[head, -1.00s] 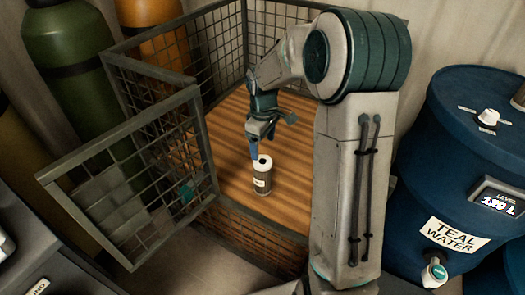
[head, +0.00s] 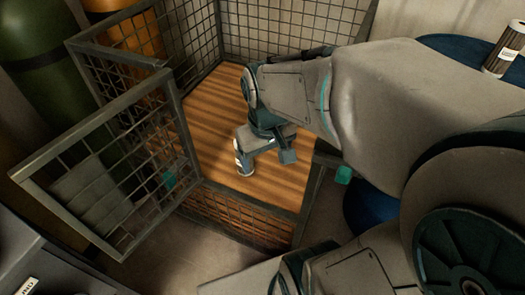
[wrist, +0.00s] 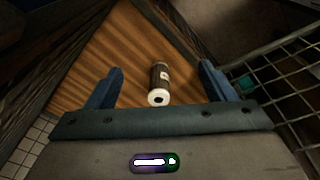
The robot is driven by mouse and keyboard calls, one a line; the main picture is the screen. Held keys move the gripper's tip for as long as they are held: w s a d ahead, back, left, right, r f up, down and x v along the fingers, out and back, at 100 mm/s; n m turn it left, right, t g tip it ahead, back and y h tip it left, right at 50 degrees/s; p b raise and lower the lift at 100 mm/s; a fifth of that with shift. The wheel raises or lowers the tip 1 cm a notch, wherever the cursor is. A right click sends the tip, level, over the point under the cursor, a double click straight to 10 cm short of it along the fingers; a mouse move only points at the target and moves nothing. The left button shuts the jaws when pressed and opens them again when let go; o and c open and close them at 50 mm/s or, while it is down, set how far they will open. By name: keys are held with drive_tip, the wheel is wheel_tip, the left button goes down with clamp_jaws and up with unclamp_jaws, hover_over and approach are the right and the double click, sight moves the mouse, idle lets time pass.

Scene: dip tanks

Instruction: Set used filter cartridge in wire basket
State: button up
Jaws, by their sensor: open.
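The wire basket (head: 228,232) is a grey mesh cage with a wooden floor, its gate (head: 95,185) swung open at the left. A cartridge (head: 243,168), dark-bodied with a white end and label, stands on that floor, partly hidden by my gripper in the head view. In the wrist view the cartridge (wrist: 160,80) shows its white end with a dark hole toward the camera. My gripper (wrist: 160,72) is open, one finger to each side of the cartridge with gaps on both sides. Whether the fingers reach down around it, I cannot tell.
Green and orange cylinders stand behind the gate. A grey cabinet (head: 40,265) is at lower left. The basket floor around the cartridge is clear.

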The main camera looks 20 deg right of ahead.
drive_tip(key=shift+s+a+f+m, duration=0.1)
drive_tip(key=shift+s+m, duration=0.2)
drive_tip(key=shift+s, duration=0.5)
drive_tip(key=shift+s+a+f+m, duration=0.1)
drive_tip(key=shift+s+m, duration=0.2)
drive_tip(key=shift+s, duration=0.5)
